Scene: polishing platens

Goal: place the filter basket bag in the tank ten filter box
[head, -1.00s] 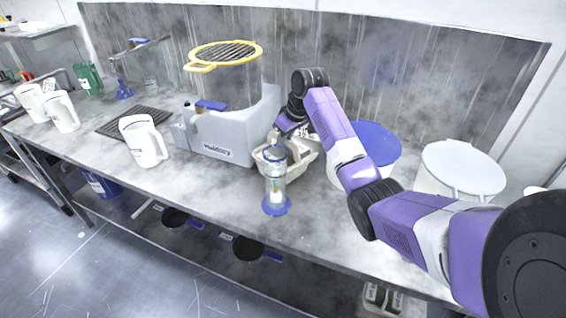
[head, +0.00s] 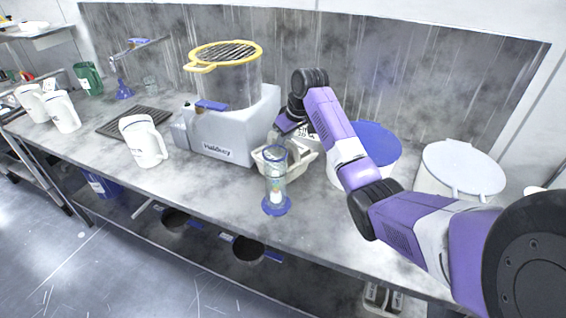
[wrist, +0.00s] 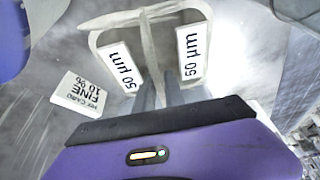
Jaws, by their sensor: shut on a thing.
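A cream frame-like carrier (wrist: 150,45) shows in the wrist view, with a central bar and two white "50 µm" labels; I take it for the filter basket bag. My gripper (wrist: 153,92) is shut on its central bar. My gripper and a clear cylinder partly hide the container. I cannot tell whether the carrier and this container are one thing. No label reading tank ten is legible.
The clear cylinder on a blue base (head: 276,205) stands close in front. The grey machine (head: 232,135) with a yellow-rimmed tank is behind left. A blue-lidded bucket (head: 375,145) and white-lidded bucket (head: 460,170) stand right. A white "FINE 10 %" block (wrist: 80,93) lies beside the carrier.

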